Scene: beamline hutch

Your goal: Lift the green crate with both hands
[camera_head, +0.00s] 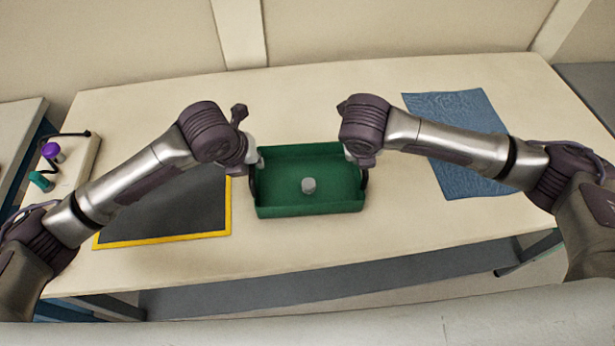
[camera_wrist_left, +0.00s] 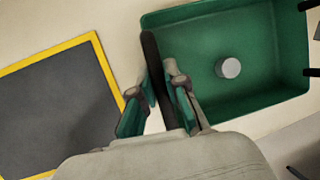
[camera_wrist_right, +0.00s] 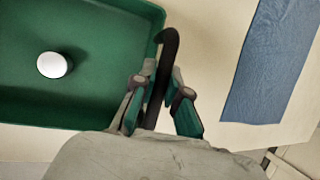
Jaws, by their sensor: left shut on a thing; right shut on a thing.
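The green crate (camera_head: 310,205) is in the middle of the head view, level, with a small grey-white cylinder (camera_head: 308,185) inside it. It also shows in the left wrist view (camera_wrist_left: 262,92) and the right wrist view (camera_wrist_right: 60,110). My left gripper (camera_head: 254,160) is at the crate's left side, its fingers (camera_wrist_left: 160,105) shut on the dark handle there. My right gripper (camera_wrist_right: 160,98) is at the right side, shut on the other dark handle; in the head view my right wrist mostly hides its fingers. I cannot tell whether the crate touches the table.
The pale table (camera_head: 330,100) is clear behind and in front of the crate. A dark mat with a yellow border (camera_head: 165,238) lies to the left, a blue mat (camera_head: 470,180) to the right. A purple-topped item (camera_head: 51,150) and a green one (camera_head: 40,180) stand far left.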

